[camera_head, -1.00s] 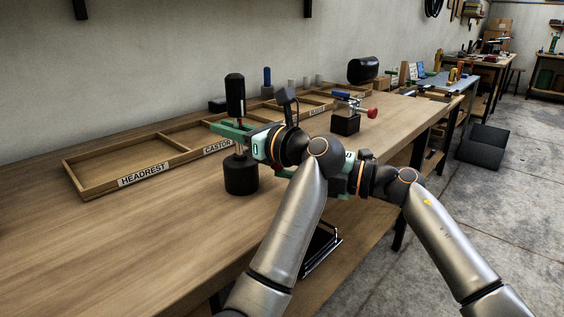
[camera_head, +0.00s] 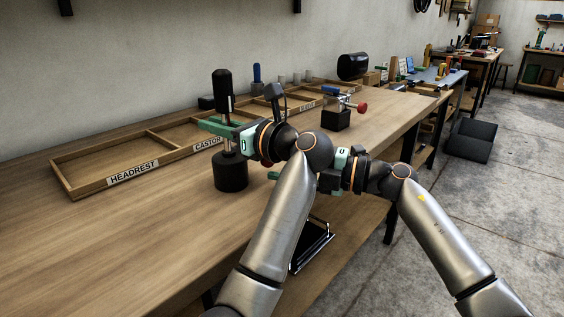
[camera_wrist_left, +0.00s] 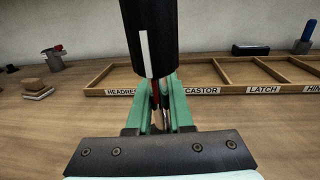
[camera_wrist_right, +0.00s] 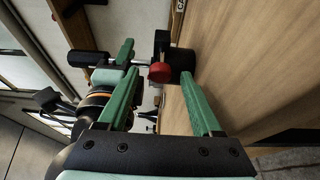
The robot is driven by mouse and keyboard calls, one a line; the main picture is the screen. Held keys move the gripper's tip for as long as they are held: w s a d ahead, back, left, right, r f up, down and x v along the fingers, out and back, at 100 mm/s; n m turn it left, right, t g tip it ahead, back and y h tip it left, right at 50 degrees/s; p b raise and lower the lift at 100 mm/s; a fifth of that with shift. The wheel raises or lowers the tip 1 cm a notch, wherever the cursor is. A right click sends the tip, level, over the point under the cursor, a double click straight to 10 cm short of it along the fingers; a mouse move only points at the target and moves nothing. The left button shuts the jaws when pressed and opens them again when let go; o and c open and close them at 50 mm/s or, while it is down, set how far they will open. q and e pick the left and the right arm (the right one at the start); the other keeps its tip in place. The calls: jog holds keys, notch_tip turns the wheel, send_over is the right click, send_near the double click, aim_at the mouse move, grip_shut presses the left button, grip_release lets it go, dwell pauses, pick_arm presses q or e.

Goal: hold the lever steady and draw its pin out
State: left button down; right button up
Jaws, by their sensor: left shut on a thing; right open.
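The lever (camera_head: 223,88), a black handle on a metal shaft, stands upright on a round black base (camera_head: 231,173) on the bench. My left gripper (camera_head: 216,127) is shut on its shaft just below the handle; the left wrist view shows the handle (camera_wrist_left: 148,35) above the fingers. In the right wrist view a red knob (camera_wrist_right: 160,72), seemingly the pin's head, sits low on the lever by the base (camera_wrist_right: 183,61). My right gripper (camera_head: 274,175) is open to the right of the base. Its fingers appear either side of the knob, apparently short of it. The pin's shank is hidden.
A wooden divided tray (camera_head: 75,185) with labels lies behind the lever. Another fixture with a red knob (camera_head: 362,107) and black block (camera_head: 336,120) stands to the right. The bench's left part is clear; its front edge runs beneath my arms.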

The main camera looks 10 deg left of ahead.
pick_arm(q)
jog(key=shift+d, duration=0.1)
pick_arm(e)
jog(key=s+d, duration=0.1)
jog(key=d, duration=1.1)
jog(key=shift+s, duration=0.3)
pick_arm(q)
jog(key=c, duration=0.7)
grip_release()
jog(key=shift+c, duration=0.2)
